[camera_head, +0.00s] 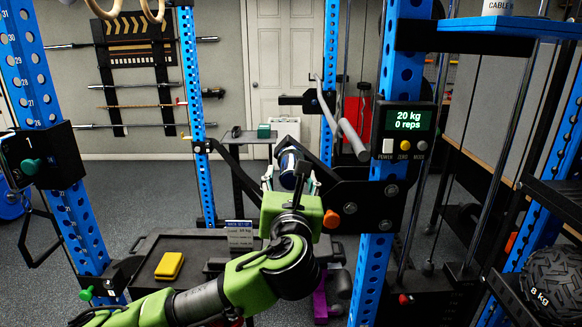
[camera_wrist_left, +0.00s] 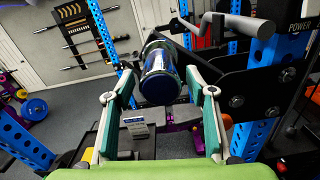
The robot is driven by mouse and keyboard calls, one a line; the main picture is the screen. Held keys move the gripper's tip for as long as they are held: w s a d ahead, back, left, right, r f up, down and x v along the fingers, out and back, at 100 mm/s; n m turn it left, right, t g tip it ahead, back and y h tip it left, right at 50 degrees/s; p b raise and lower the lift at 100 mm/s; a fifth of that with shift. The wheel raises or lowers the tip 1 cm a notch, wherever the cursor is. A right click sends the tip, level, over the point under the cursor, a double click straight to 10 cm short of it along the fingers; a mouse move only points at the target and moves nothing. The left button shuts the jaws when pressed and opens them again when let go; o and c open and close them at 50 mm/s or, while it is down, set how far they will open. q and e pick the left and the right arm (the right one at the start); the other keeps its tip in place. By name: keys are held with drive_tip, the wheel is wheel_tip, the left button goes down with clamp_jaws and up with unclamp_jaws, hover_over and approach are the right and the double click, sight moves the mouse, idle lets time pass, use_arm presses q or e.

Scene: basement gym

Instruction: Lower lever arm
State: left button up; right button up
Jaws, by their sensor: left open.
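The lever arm's black plate (camera_head: 352,192) is fixed to the right blue upright below a small display. A bent grey handle (camera_head: 340,122) rises above the plate. A shiny chrome cylinder (camera_wrist_left: 160,75) with a dark body sits beside the lever arm's black parts; how it joins them is partly hidden. My left gripper (camera_head: 290,180) is open just in front of the cylinder. In the left wrist view, its two green-padded fingers (camera_wrist_left: 160,100) stand on either side of the cylinder's near end, with gaps visible. My right gripper is out of view.
The display (camera_head: 409,120) reads 20 kg, 0 reps. A yellow block (camera_head: 169,266) lies on a dark platform low at left. An orange knob (camera_head: 331,219) is right of my gripper. Blue uprights flank the workspace; a black ball (camera_head: 549,284) marked 8 kg is at lower right.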

use_arm(q)
drive_tip(key=shift+w, duration=1.5)
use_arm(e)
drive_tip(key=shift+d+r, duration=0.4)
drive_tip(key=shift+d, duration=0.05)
use_arm(q)
drive_tip(key=shift+c, duration=0.4)
clamp_jaws()
drive_tip(key=a+f+n+b, duration=0.2)
drive_tip(key=f+n+b, duration=0.1)
drive_tip(key=f, duration=0.3)
drive_tip(key=a+f+n+b, duration=0.2)
drive_tip(key=f+n+b, duration=0.1)
drive_tip(key=f+n, duration=0.2)
wheel_tip(320, 180, down, 2)
drive_tip(key=shift+a+f, duration=0.1)
drive_tip(key=shift+a, duration=0.3)
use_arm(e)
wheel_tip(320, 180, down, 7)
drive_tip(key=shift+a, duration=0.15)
use_arm(q)
drive_tip(key=shift+f, duration=0.1)
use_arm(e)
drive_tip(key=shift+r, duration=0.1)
use_arm(q)
drive_tip(key=shift+o, duration=0.4)
unclamp_jaws()
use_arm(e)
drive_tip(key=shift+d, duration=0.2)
